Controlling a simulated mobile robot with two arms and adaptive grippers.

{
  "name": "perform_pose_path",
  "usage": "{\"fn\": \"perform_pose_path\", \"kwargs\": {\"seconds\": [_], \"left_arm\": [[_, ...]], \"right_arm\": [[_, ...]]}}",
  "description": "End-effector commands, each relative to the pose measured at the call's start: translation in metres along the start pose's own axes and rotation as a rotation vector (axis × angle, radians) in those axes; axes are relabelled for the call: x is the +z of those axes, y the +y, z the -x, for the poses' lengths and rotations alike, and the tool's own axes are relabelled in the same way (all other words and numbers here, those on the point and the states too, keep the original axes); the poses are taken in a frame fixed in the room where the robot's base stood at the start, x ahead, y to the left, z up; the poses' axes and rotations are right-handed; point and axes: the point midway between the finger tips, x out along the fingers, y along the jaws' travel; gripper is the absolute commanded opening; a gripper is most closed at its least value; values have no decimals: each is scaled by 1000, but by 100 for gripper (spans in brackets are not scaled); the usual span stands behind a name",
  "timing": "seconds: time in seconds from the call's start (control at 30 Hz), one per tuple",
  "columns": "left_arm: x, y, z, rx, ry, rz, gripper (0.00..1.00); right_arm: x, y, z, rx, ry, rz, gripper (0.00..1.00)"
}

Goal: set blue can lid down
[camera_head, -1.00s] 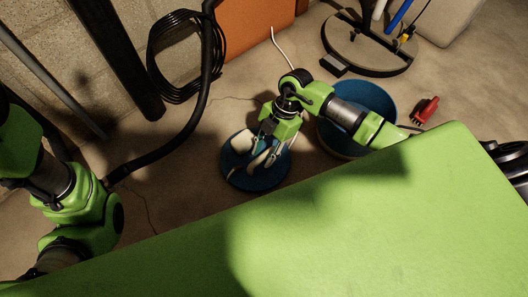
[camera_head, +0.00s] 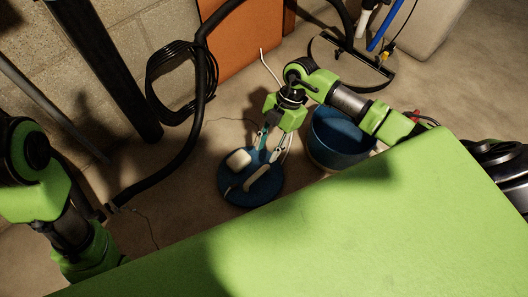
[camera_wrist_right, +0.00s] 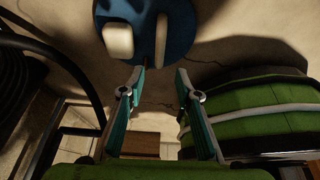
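The blue can lid (camera_head: 262,192) lies on the concrete floor, with a pale block and a pale bar-like handle on its top. It also shows at the top of the right wrist view (camera_wrist_right: 183,32). My right gripper (camera_head: 265,148) is over the lid's far side in the head view. In the wrist view its two teal fingers (camera_wrist_right: 161,76) are spread with nothing between them, and the lid is beyond the tips. The open blue can (camera_head: 336,140) stands to the right of the lid, partly behind my right arm. My left gripper is out of view; only its arm shows.
A coiled black hose (camera_head: 182,82) hangs by the block wall, and a thick black hose runs down to the floor. An orange panel (camera_head: 245,42) and a round dark-rimmed base (camera_head: 352,65) are at the back.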

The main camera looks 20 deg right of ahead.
Motion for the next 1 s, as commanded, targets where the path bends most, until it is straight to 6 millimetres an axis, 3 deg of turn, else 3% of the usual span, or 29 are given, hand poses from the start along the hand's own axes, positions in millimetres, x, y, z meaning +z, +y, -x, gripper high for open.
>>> {"fn": "perform_pose_path", "kwargs": {"seconds": [0.37,0.47,0.57,0.67,0.73,0.8,0.87,0.9,0.97,1.0], "left_arm": [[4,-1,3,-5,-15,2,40],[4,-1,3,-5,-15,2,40],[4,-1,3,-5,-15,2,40],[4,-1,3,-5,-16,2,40],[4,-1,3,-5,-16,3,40],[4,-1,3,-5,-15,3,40],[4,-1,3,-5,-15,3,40],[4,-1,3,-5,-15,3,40],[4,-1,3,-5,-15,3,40],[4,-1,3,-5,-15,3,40]], "right_arm": [[-1,0,9,1,3,3,31],[-18,8,10,25,45,44,31],[-71,25,18,97,170,163,31],[-154,47,44,231,367,350,31],[-218,57,75,353,523,493,31],[-278,59,116,487,676,626,31],[-324,56,158,612,805,729,31],[-351,50,188,700,891,792,31],[-386,38,237,839,1018,875,31],[-406,28,272,936,1102,921,31]]}}
